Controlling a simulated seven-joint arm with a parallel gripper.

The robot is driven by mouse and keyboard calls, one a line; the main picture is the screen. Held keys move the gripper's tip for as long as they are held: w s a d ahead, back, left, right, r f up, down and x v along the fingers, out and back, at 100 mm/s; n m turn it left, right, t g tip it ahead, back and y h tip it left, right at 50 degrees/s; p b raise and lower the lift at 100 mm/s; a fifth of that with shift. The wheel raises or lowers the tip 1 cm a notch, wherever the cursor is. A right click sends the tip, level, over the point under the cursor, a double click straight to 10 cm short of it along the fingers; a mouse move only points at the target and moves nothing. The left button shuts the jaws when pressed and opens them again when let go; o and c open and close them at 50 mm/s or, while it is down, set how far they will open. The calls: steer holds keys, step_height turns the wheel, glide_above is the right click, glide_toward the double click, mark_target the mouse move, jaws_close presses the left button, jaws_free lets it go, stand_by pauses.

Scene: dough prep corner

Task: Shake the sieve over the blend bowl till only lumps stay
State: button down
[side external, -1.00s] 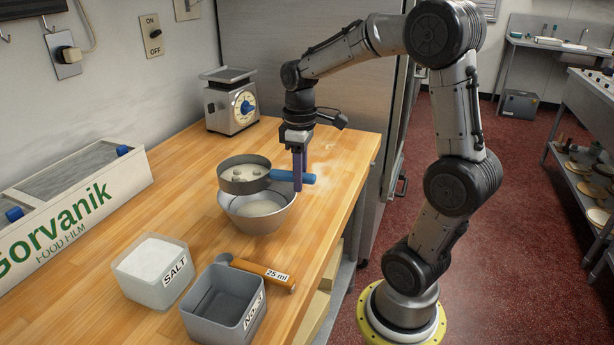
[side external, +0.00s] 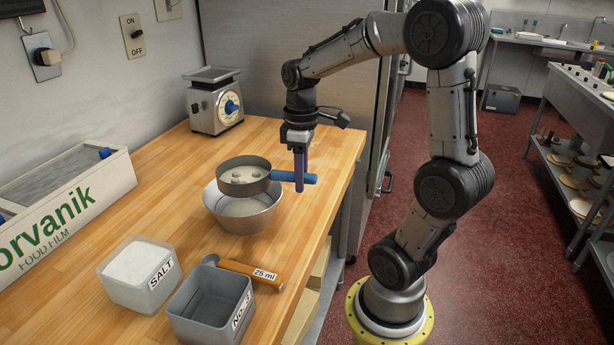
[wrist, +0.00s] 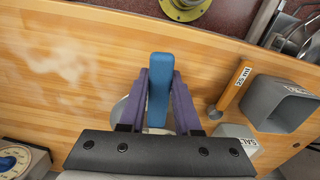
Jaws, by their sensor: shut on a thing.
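My gripper (side external: 299,186) is shut on the blue handle (side external: 310,179) of the sieve. The sieve (side external: 258,188) has a grey metal rim and is held roughly level above the metal blend bowl (side external: 242,222). Several pale lumps (side external: 244,176) lie in the sieve on a light surface; whether loose powder is left around them I cannot tell. The bowl's inside shows pale below the sieve, partly hidden by it. In the wrist view the purple fingers flank the blue handle (wrist: 159,90); the sieve pan is mostly hidden behind my gripper's body.
A salt tub (side external: 125,290), a grey tub labelled No. 3 (side external: 195,325) and an orange-handled 25 ml scoop (side external: 245,271) stand in front. A dial scale (side external: 215,105) stands behind, a film box (side external: 80,210) at left.

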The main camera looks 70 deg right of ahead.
mark_target(286, 173)
steer(key=w, duration=0.3)
steer(key=shift+w+a, duration=0.25)
steer(key=shift+s, duration=0.1)
steer(key=shift+s+d, duration=0.2)
steer(key=shift+s, duration=1)
steer(key=shift+s+d, duration=0.15)
steer(key=shift+s, duration=1.05)
steer(key=shift+s, duration=0.7)
